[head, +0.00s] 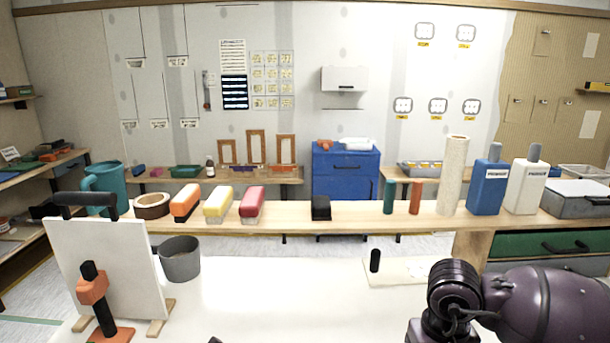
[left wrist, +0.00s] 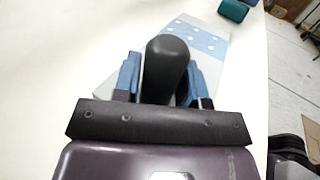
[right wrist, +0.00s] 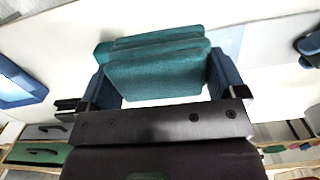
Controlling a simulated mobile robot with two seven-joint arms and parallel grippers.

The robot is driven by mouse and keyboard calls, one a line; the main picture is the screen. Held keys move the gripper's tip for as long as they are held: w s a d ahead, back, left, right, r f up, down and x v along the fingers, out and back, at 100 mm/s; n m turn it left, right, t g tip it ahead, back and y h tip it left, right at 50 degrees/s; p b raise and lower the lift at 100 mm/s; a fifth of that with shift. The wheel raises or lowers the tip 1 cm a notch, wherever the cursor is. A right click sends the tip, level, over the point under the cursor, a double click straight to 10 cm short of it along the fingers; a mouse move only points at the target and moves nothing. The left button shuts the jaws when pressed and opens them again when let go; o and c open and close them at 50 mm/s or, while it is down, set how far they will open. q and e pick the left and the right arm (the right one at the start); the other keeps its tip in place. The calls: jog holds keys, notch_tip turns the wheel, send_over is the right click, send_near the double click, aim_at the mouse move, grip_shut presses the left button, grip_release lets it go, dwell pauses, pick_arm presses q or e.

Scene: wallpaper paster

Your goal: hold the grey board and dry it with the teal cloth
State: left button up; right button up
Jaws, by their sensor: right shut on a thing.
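The grey board (left wrist: 210,45) lies flat on the white table in the left wrist view, with a blue-grey patch carrying several pale spots. Its upright black handle (left wrist: 167,65) stands between the fingers of my left gripper (left wrist: 163,78), which close on it from both sides. In the right wrist view my right gripper (right wrist: 160,82) is shut on the thick, folded teal cloth (right wrist: 155,72) and holds it over the pale surface. A grey patch (right wrist: 222,40) shows beyond the cloth. In the head view both grippers are hidden or out of frame.
A white panel (head: 110,265) with a black handle stands at the left, beside an orange clamp (head: 92,290). A grey bucket (head: 180,260) is behind it. A shelf (head: 350,214) across the back holds several tools and bottles. The middle of the white table (head: 290,300) is clear.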

pick_arm(q)
jog(key=o, duration=0.4)
jog(key=shift+v, duration=0.9)
jog(key=shift+d, duration=0.1)
pick_arm(e)
jog(key=shift+f, duration=0.15)
pick_arm(q)
jog(key=shift+b+x, duration=0.35)
jog(key=shift+x, duration=0.5)
pick_arm(e)
jog(key=shift+f, duration=0.5)
pick_arm(q)
grip_shut()
